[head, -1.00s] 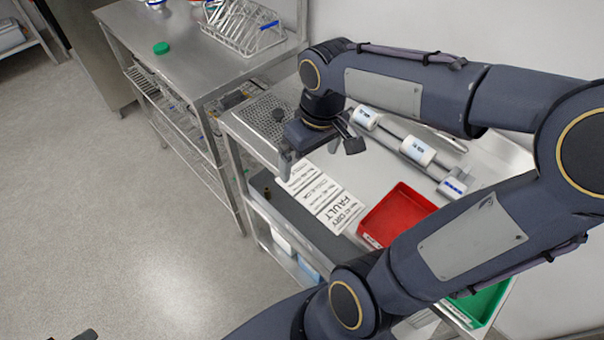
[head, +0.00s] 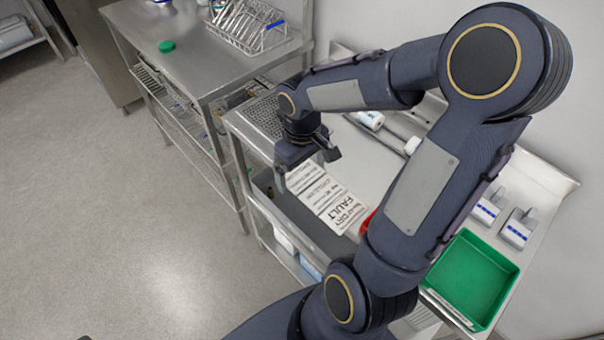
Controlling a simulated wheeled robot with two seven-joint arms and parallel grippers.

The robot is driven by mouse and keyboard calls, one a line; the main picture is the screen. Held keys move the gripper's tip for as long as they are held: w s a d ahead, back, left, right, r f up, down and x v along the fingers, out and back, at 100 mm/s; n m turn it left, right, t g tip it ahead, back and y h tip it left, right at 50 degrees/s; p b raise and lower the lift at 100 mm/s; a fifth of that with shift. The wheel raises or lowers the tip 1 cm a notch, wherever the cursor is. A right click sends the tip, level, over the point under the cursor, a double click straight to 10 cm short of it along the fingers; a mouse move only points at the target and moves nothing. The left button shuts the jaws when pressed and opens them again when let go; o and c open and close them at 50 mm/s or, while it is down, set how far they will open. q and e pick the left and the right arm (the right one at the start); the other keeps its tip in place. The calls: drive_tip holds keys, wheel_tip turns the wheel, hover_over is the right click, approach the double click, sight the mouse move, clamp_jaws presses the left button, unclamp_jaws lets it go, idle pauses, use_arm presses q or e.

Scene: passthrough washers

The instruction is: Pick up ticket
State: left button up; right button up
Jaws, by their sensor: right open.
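The ticket (head: 342,207) is a white printed paper strip with large "FAULT" lettering. It lies flat near the front edge of the steel worktop, in the middle of the head view. My right gripper (head: 306,168) points down over the ticket's far end with its fingers apart. Nothing shows between the fingers, and the hand hides part of that end. I cannot tell whether the fingertips touch the paper. My left gripper is not in view.
A red tray (head: 366,222) is mostly hidden behind my right arm. A steel side table (head: 205,60) holds a wire rack (head: 248,25) and a green lid (head: 167,46).

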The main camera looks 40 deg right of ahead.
drive_tip(key=shift+c, duration=0.3)
drive_tip(key=c, duration=0.8)
drive_tip(key=shift+o, duration=0.2)
